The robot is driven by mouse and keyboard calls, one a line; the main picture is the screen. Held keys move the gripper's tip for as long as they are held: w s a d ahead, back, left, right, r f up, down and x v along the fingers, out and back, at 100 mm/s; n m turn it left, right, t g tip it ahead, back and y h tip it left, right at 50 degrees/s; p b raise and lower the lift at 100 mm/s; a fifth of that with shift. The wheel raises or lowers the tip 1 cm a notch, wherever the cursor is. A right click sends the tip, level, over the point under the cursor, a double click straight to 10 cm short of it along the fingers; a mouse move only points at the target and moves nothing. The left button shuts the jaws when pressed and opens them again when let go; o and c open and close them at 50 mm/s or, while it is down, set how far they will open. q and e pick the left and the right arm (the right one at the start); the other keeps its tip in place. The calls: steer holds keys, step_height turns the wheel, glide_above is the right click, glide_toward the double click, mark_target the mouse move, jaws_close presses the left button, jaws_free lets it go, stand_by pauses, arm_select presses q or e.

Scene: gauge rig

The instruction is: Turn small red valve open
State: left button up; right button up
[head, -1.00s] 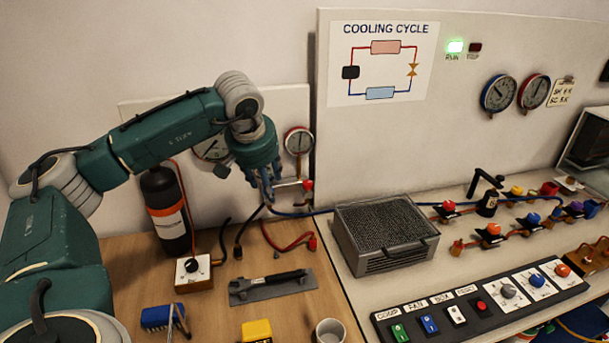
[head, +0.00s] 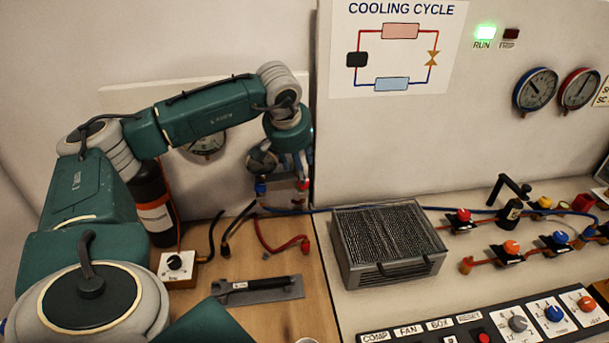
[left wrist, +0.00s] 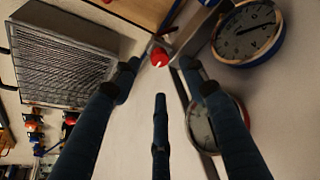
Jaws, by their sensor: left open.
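The small red valve knob (head: 304,184) sits at the right end of the gauge manifold on the left-hand panel. In the left wrist view the red knob (left wrist: 159,58) lies ahead, between the far ends of my fingers. My left gripper (head: 293,172) points down in front of the manifold and partly hides it. In the left wrist view my left gripper (left wrist: 160,76) is open, its fingers spread around the line to the knob; I cannot tell whether any finger touches it. My right gripper is not in view.
Two gauges hang by the manifold; the blue-rimmed one (left wrist: 248,32) is close to my fingers. A finned metal box (head: 388,245) stands to the right. Hoses (head: 275,245) and a trowel (head: 258,288) lie below on the wooden bench (head: 225,265).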

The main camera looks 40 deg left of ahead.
arm_select(q)
steer(key=p+x, duration=0.1)
steer(key=x, duration=0.6)
steer(key=shift+w+f+p, duration=0.1)
steer(key=shift+w+p, duration=0.1)
steer(key=shift+p, duration=0.1)
steer(key=shift+f, duration=0.1)
steer(key=shift+c, duration=1.3)
steer(key=c, duration=0.8)
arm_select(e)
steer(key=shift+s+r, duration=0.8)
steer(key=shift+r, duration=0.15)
